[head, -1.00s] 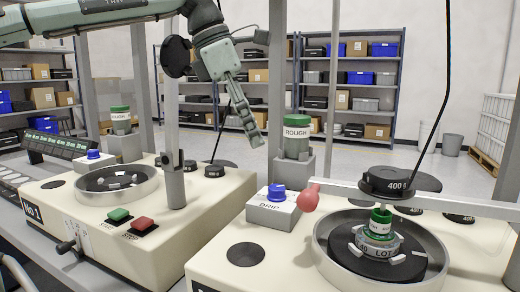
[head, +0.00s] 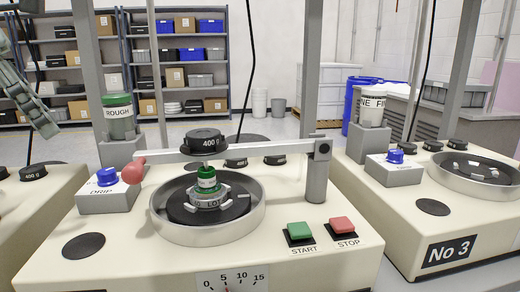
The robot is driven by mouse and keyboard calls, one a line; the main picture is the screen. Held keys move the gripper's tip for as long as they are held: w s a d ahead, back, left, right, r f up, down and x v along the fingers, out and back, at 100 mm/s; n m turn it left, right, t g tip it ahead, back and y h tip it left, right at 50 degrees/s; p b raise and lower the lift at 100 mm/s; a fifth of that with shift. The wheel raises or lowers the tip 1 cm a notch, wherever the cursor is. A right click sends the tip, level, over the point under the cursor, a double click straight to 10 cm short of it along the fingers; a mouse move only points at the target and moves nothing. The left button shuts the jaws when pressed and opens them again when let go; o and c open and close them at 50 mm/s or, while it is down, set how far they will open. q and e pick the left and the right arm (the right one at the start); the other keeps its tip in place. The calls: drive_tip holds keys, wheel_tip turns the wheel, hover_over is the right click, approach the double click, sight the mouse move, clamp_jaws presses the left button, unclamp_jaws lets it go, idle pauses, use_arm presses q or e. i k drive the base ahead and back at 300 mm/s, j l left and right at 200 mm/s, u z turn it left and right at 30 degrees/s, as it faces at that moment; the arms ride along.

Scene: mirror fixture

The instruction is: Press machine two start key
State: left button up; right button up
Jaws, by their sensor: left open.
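The green START key (head: 299,231) sits on the front right of the middle cream machine (head: 130,265), left of the red STOP key (head: 342,226). The middle machine's own number plate is out of view; the machine on its right is marked No 3 (head: 452,249). My left gripper (head: 40,114) shows at the far left edge, partly cut off. It is open and raised above the machines, well left of the START key and apart from it. My right gripper is not in view.
A grey arm (head: 255,148) with a red knob (head: 133,172) and a 400 g weight (head: 205,141) spans above the round pan (head: 240,226). A blue-knobbed DRIP box (head: 108,200) and a ROUGH bottle (head: 119,122) stand at left. The space above the keys is clear.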

sight(298, 232)
drive_tip(key=k, duration=1.35)
